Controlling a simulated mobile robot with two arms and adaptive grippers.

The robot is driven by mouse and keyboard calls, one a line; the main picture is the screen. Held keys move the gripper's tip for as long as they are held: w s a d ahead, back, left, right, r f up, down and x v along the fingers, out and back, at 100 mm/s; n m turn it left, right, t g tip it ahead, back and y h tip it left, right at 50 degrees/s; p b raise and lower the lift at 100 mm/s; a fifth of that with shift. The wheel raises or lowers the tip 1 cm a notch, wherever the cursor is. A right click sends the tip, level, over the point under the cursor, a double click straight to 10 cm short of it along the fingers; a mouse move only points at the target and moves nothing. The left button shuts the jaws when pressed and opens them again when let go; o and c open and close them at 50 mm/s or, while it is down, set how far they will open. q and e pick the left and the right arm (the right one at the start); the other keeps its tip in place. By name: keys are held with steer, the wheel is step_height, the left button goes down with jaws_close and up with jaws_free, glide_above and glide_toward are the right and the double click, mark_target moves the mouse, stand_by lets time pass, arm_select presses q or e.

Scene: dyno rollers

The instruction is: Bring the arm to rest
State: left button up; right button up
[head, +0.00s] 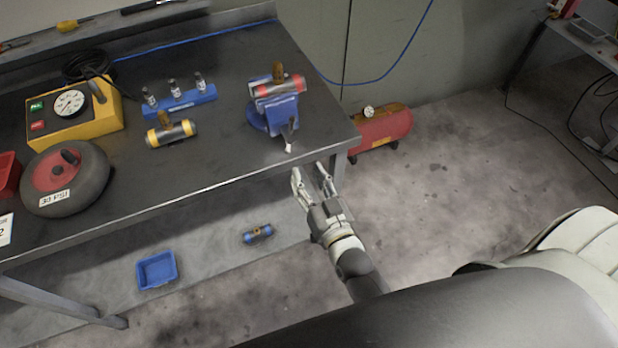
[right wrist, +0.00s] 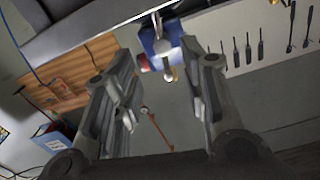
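My right gripper (head: 311,178) is open and empty in the head view, just off the front right corner of the dark workbench (head: 225,165). In the right wrist view its two fingers (right wrist: 165,100) stand apart with nothing between them. A blue vise (head: 275,108) on the bench corner holds a red-banded roller (head: 280,86). The vise (right wrist: 158,42) also shows beyond the fingertips in the right wrist view. A yellow-banded roller (head: 171,133) lies on the bench. My left gripper is not in view.
The bench also holds a blue rack (head: 181,104) with small bottles, a yellow gauge box (head: 75,122) and a wheel (head: 66,180). A blue tray (head: 156,270) and a blue-banded roller (head: 257,234) lie below. A red tank (head: 383,128) stands right; open floor lies beside it.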

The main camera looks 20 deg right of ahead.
stand_by(0.3)
steer(key=s+f+n+g+b, duration=0.1)
steer(key=s+f+g, duration=0.25)
steer(key=f, duration=0.65)
steer(key=s+a+f+n+g+y, duration=0.15)
steer(key=s+f, duration=0.35)
steer(key=f, duration=0.5)
steer(key=s+f+g+b, duration=0.1)
steer(key=s+f+g, duration=0.25)
steer(key=f, duration=0.75)
steer(key=s+d+f+g, duration=0.2)
steer(key=s+f, duration=0.3)
steer(key=s, duration=0.4)
steer(key=s+d+f+n+g+h, duration=0.1)
steer(key=s+d+f+g, duration=0.2)
steer(key=s+f, duration=0.3)
steer(key=s+d+f+g+h, duration=0.1)
steer(key=s+d+f+g, duration=0.2)
steer(key=s+f, duration=0.3)
steer(key=s, duration=0.5)
steer(key=shift+s+d+b, duration=0.3)
steer(key=shift+b, duration=0.1)
steer(key=shift+n+g, duration=0.25)
